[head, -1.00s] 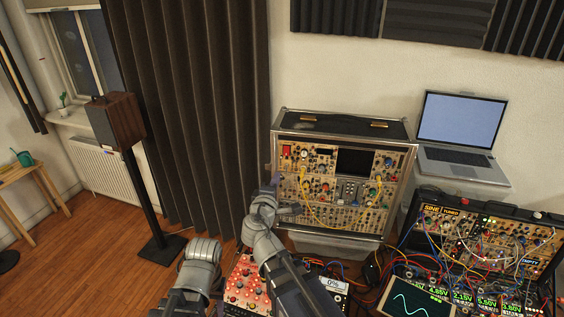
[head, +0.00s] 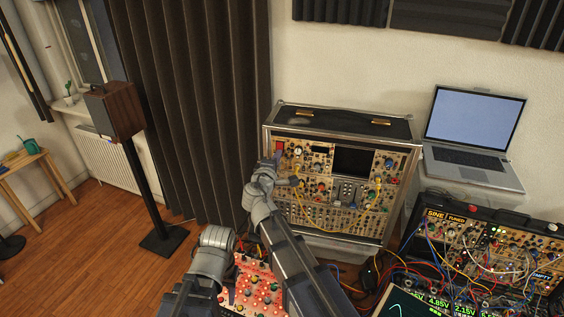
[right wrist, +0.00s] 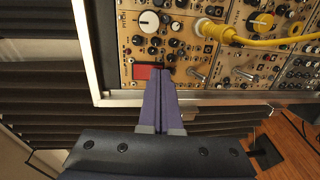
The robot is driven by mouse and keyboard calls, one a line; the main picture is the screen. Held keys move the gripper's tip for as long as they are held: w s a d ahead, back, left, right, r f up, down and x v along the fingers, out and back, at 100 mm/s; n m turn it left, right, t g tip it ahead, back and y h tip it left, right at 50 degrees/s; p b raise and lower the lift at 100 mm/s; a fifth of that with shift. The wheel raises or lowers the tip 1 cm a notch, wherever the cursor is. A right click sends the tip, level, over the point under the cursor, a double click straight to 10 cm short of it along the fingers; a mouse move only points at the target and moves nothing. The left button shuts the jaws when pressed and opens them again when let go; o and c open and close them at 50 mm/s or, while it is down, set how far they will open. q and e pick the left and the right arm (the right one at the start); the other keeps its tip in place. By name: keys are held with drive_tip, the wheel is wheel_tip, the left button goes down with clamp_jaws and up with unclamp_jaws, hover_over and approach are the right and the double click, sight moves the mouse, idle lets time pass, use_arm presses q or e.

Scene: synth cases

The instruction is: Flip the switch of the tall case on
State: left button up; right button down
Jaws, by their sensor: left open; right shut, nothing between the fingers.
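The tall case (head: 340,128) stands upright against the wall, its panel full of knobs and yellow cables. Its red switch (head: 280,147) is at the panel's upper left; in the right wrist view the red switch (right wrist: 141,72) is partly covered by my fingers. My right gripper (head: 277,160) is shut and empty, just below the switch in the head view. In the right wrist view its fingertips (right wrist: 163,74) overlap the switch's right end; I cannot tell whether they touch. My left gripper (head: 215,250) is low in the head view, apart from the case; its fingers are hard to make out.
A red-panelled module (head: 262,285) lies below my arms. A laptop (head: 472,130) stands right of the tall case. A lower case (head: 490,245) with many patch cables is at the right. A speaker (head: 115,108) on a stand and a dark curtain (head: 195,110) are at the left.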

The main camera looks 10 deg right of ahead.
drive_tip(key=shift+a, duration=0.1)
drive_tip(key=shift+w, duration=0.15)
idle(0.4)
